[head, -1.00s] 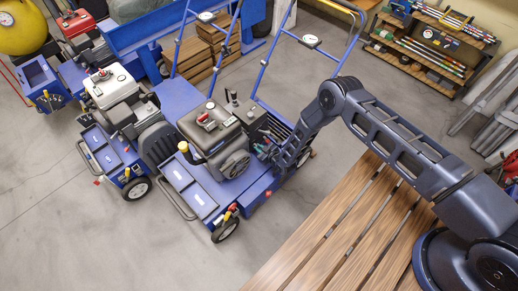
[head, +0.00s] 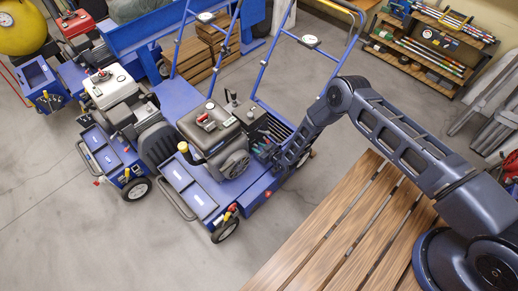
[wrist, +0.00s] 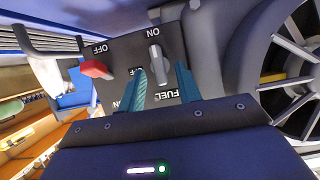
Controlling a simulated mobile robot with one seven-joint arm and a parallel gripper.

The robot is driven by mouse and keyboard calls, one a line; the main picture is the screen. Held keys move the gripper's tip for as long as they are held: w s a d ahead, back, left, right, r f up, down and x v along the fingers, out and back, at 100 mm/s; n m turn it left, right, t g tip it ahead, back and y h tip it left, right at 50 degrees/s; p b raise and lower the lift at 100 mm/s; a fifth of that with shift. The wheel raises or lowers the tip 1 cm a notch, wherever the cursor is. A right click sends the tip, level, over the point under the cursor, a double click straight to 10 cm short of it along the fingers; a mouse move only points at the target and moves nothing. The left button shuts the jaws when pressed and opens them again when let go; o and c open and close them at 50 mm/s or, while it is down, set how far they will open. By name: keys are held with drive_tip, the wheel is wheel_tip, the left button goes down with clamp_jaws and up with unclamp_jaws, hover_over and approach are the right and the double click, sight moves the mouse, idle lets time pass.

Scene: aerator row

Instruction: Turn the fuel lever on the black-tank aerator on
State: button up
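The black-tank aerator (head: 212,132) stands left of my arm in the head view. In the wrist view its dark panel (wrist: 200,65) fills the middle, with upside-down FUEL, ON and OFF labels. The grey fuel lever (wrist: 155,58) runs roughly up and down the picture, its upper end near an ON label; an OFF label lies to its left. My gripper (wrist: 162,72) is open, with teal fingers on either side of the lever's lower part; contact cannot be told. In the head view my gripper (head: 264,150) is at the engine's right side, partly hidden.
A red lever (wrist: 97,68) sits left of the fuel lever, with its own OFF and ON labels. A black spoked wheel-like part (wrist: 295,70) is close on the right. A white-tank aerator (head: 115,90) stands to the left, and a slatted wooden table (head: 345,225) lies below my arm.

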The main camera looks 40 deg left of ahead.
drive_tip(key=v, duration=1)
drive_tip(key=shift+d, duration=0.4)
drive_tip(key=shift+r, duration=0.1)
